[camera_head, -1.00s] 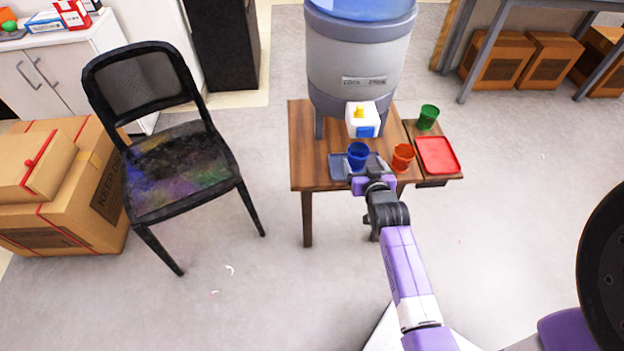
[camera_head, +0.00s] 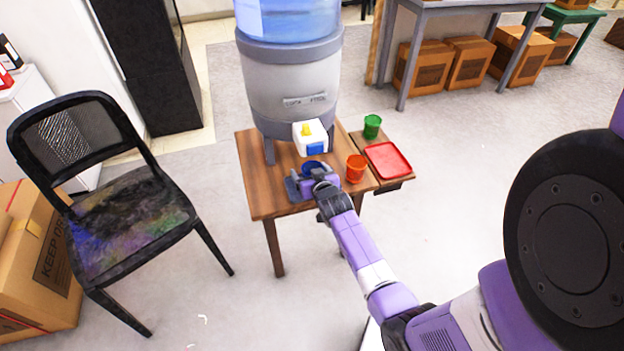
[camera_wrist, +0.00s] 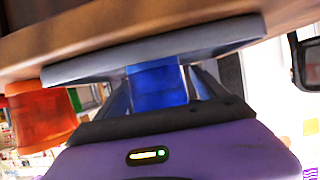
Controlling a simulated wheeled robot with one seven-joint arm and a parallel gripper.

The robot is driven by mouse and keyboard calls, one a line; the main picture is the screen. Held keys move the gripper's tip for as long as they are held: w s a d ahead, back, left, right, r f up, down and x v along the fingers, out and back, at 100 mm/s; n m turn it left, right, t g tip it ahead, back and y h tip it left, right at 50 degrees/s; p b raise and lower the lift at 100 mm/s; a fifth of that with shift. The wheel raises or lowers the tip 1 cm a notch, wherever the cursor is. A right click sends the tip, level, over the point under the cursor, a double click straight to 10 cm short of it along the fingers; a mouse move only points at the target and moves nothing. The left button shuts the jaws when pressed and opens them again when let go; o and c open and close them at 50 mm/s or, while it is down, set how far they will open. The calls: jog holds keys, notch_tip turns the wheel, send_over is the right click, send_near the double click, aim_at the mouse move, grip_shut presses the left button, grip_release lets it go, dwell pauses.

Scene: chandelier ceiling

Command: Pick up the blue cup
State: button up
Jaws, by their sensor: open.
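The blue cup (camera_head: 312,166) stands on the grey tray (camera_head: 291,187) on the wooden table, just below the dispenser's tap. In the head view its lower part is hidden by my gripper (camera_head: 315,180). In the wrist view, which looks upside down, the blue cup (camera_wrist: 157,88) sits between the two fingers of my open gripper (camera_wrist: 160,92), with one finger on each side. I cannot tell whether either finger touches it. The tray (camera_wrist: 215,38) shows behind the cup in that view.
The water dispenser (camera_head: 290,85) and its white tap (camera_head: 311,137) rise close above the cup. An orange-red cup (camera_head: 356,168) stands just right of my gripper. A green cup (camera_head: 372,126) and red tray (camera_head: 388,160) are farther right. A black chair (camera_head: 130,225) stands left.

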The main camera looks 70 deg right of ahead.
aim_at(309, 163)
jog(key=c, duration=1.5)
jog(key=shift+r, duration=0.25)
jog(key=shift+c, duration=0.2)
jog(key=shift+r+p, duration=0.5)
jog(key=shift+r, duration=0.95)
jog(key=shift+s+a+r, duration=0.1)
jog(key=shift+r, duration=0.1)
jog(key=s+a+p, duration=0.1)
jog(key=s+a, duration=1)
jog(key=a, duration=0.2)
jog(key=shift+s+p, duration=0.2)
jog(key=shift+p, duration=0.1)
jog(key=shift+a, duration=0.2)
